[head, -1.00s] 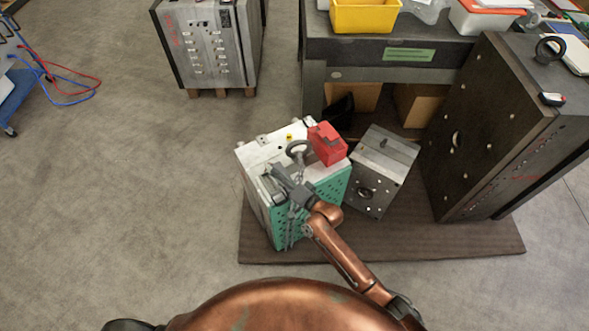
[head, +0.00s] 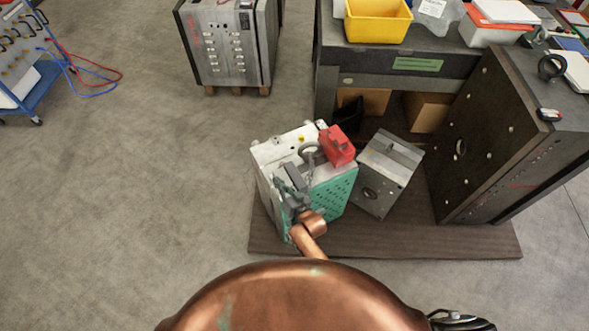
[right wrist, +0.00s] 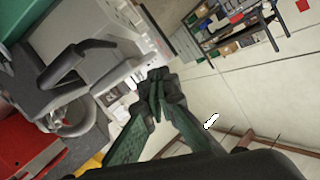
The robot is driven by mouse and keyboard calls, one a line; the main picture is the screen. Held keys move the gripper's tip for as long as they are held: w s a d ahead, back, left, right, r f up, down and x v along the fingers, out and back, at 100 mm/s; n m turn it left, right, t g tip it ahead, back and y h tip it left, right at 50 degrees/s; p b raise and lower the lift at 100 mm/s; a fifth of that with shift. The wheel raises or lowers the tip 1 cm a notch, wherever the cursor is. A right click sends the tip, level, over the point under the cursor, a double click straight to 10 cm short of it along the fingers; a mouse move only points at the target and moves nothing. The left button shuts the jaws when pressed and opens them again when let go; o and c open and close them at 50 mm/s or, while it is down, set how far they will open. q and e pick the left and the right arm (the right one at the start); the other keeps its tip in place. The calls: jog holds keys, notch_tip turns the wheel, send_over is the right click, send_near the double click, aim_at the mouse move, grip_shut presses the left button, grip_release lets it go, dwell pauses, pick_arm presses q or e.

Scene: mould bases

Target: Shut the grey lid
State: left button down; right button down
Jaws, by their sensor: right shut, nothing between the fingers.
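A mould block (head: 275,152) with a pale top and a green perforated side (head: 325,203) stands on the brown mat. My right gripper (head: 287,180) is over its near left part, fingers together and empty. In the right wrist view, its fingertips (right wrist: 157,78) point toward the block's pale top. A dark grey angled bar (right wrist: 75,62) stands up there, left of the fingers and apart from them in the picture. I cannot tell surely which part is the grey lid; my gripper covers part of that area. My left gripper is not in view.
A red box (head: 338,146) and a grey lifting ring (head: 309,150) are on the block. A smaller grey block (head: 385,175) stands close on the right, then a tall dark plate (head: 475,140). The brown mat (head: 450,240) lies beneath.

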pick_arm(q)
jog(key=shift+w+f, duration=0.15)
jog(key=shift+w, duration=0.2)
pick_arm(e)
jog(key=shift+s+a+f, duration=0.15)
jog(key=shift+a+f, duration=0.2)
jog(key=shift+f, duration=0.3)
